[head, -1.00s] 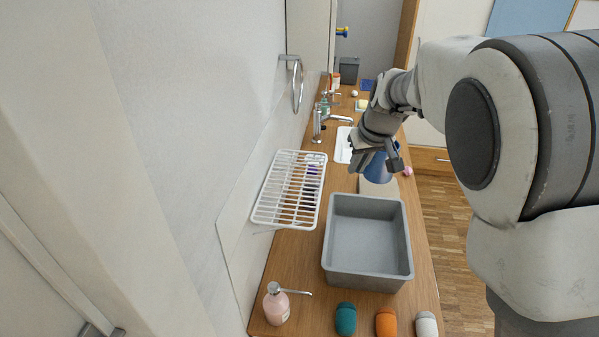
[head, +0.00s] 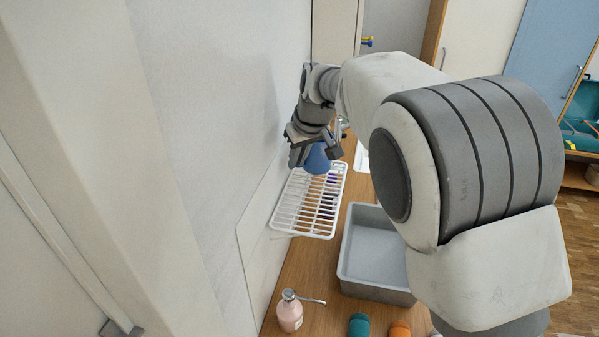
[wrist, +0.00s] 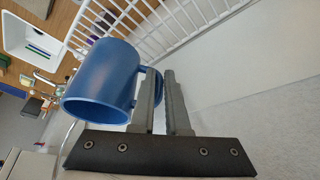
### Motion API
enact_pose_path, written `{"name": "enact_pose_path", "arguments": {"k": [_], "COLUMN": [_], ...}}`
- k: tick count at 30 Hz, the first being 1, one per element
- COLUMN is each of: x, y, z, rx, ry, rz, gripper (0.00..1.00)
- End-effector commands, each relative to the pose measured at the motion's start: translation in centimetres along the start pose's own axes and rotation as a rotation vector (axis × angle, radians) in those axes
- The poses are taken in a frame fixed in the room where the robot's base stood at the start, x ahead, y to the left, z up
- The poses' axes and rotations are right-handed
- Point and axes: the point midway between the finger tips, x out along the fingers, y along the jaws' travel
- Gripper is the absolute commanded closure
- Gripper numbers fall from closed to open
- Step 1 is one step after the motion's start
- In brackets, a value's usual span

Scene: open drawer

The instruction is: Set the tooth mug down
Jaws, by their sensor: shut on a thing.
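The tooth mug is a blue mug (head: 318,158), held at the far end of the white wire rack (head: 308,205) in the head view. In the wrist view the mug (wrist: 104,82) is tilted, with its handle between the fingers of my gripper (wrist: 165,88). My gripper (head: 314,150) is shut on the handle. The rack (wrist: 150,22) shows behind the mug in the wrist view. I cannot tell whether the mug touches the rack.
A grey basin (head: 375,250) stands on the wooden counter (head: 303,262) right of the rack. A pink soap bottle (head: 290,312), a teal item (head: 359,326) and an orange item (head: 399,329) stand nearer. The wall (head: 215,110) is close on the left.

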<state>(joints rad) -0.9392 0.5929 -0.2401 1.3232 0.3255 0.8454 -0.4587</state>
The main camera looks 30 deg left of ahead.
Motion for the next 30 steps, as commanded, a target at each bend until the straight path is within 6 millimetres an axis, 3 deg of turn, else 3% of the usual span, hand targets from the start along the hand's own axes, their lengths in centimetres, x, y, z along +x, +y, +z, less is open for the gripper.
{"name": "enact_pose_path", "arguments": {"k": [9,19,20,24,30], "x": [3.2,3.7,3.8,3.7,3.6], "y": [-0.1,0.0,0.0,0.0,0.0], "z": [1.5,1.7,1.7,1.7,1.7], "rx": [-0.001,-0.001,0.0,0.0,0.0], "ry": [-0.001,0.003,0.001,0.001,0.001], "rz": [0.0,0.001,0.001,0.001,0.001], "gripper": [1.0,1.0,0.85,0.6,0.57]}}
